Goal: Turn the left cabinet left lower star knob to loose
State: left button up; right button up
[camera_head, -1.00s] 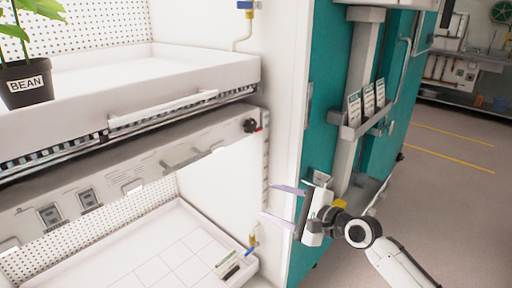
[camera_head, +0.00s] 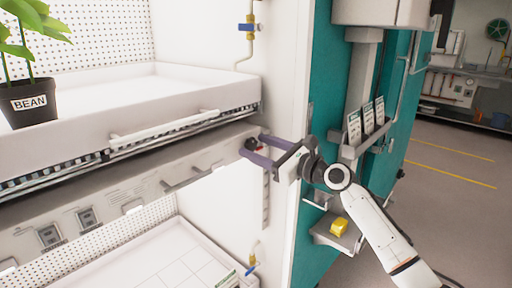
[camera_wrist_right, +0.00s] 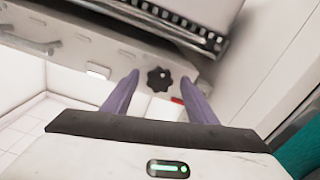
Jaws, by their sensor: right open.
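The black star knob (camera_wrist_right: 159,79) sits at the right end of the grey panel under the upper tray, with a small red mark beside it. In the head view the knob (camera_head: 251,144) is partly covered by my right gripper (camera_head: 252,151). In the right wrist view my right gripper (camera_wrist_right: 160,92) is open, with its two purple fingers pointing at the knob, one on each side. Whether the fingers touch the knob cannot be told. My left gripper is not in view.
The upper white tray (camera_head: 190,90) with its handle (camera_head: 165,128) lies just above the panel. A potted bean plant (camera_head: 30,100) stands at the left. The white cabinet wall is close to the right arm. A teal cabinet (camera_head: 318,120) stands to the right.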

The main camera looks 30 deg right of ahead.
jog(key=shift+w+a, duration=0.2)
jog(key=shift+w, duration=0.25)
jog(key=shift+c, duration=0.3)
jog(key=c, duration=1)
